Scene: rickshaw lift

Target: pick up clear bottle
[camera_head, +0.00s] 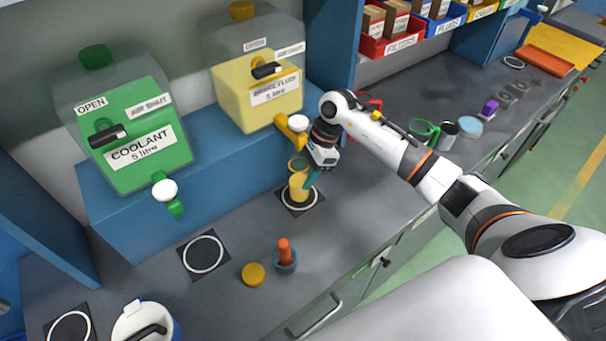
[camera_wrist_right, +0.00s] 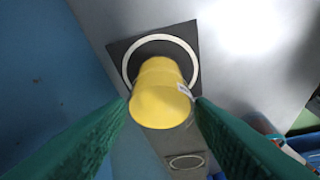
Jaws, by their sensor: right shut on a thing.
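The bottle (camera_head: 298,187) looks yellow, with a clearer rim at its top. It stands upright on the black mat with a white ring, under the yellow tap of the brake fluid tank. My right gripper (camera_head: 305,175) reaches down to it from the right and is shut on it. In the right wrist view the bottle (camera_wrist_right: 162,95) sits between the two green fingers, its base over the white ring. My left gripper is out of view.
The brake fluid tank (camera_head: 257,90) and its yellow tap (camera_head: 291,128) are close to the gripper. The green coolant tank (camera_head: 138,140) stands left on the blue shelf. An empty ring mat (camera_head: 203,254), a yellow cap (camera_head: 253,274) and a pot with an orange-red handle (camera_head: 285,258) lie in front.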

